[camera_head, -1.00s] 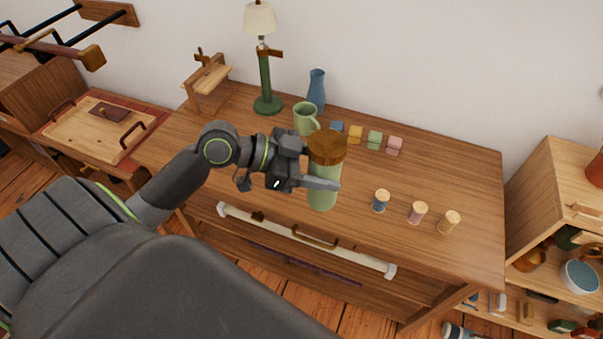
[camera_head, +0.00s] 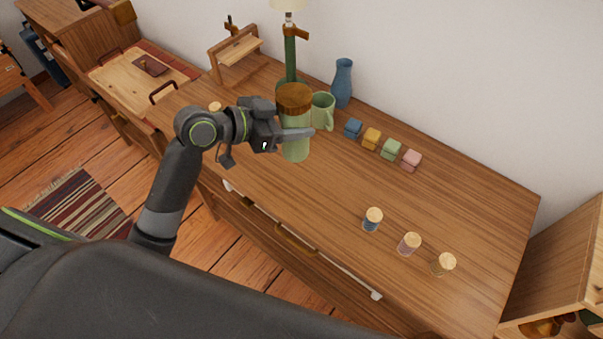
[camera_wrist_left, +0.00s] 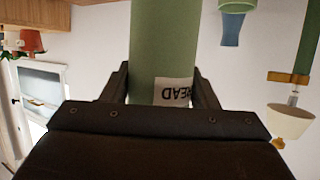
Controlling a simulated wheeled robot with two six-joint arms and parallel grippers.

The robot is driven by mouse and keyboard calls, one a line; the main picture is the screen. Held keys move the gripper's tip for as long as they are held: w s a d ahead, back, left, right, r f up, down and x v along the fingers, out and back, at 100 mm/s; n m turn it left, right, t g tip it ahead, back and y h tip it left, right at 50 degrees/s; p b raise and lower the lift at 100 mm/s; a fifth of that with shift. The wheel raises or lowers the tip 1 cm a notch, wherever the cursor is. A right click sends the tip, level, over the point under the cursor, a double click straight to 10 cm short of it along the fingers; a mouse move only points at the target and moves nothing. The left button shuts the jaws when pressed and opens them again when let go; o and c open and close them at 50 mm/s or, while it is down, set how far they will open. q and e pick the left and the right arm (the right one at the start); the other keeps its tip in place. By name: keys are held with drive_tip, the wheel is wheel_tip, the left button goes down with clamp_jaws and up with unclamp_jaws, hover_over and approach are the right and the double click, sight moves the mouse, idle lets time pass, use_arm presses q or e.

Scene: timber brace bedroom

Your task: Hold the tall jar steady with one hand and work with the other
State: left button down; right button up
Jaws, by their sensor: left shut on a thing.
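The tall jar (camera_head: 295,147) is green with a brown wooden lid (camera_head: 294,98) and stands upright over the wooden dresser top. My left gripper (camera_head: 299,134) is shut on the jar's body. In the left wrist view the jar (camera_wrist_left: 165,45) sits between both fingers, with a white label (camera_wrist_left: 174,92) whose letters appear upside down. I cannot tell whether the jar's base touches the dresser. My right gripper does not show in any view.
A green mug (camera_head: 322,110) is close behind the jar, with a blue vase (camera_head: 343,84) beyond. Several small coloured blocks (camera_head: 371,138) line the back. Three cork-topped little jars (camera_head: 409,243) stand front right. The middle of the dresser top (camera_head: 330,185) is clear.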

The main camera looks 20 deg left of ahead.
sight(302, 150)
use_arm(q)
drive_tip(key=shift+w+d+f, duration=0.1)
drive_tip(key=shift+w+d, duration=0.3)
drive_tip(key=shift+w, duration=0.25)
drive_tip(key=shift+w+d+f+n, duration=0.15)
drive_tip(key=shift+w+f+n, duration=0.05)
drive_tip(key=shift+w+n, duration=0.1)
wheel_tip(302, 150, down, 5)
drive_tip(key=shift+f, duration=2.4)
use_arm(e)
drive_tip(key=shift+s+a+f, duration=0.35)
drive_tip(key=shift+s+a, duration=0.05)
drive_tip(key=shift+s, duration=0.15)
use_arm(q)
drive_tip(key=shift+f+b, duration=0.2)
drive_tip(key=shift+b, duration=0.25)
drive_tip(key=c, duration=0.5)
unclamp_jaws()
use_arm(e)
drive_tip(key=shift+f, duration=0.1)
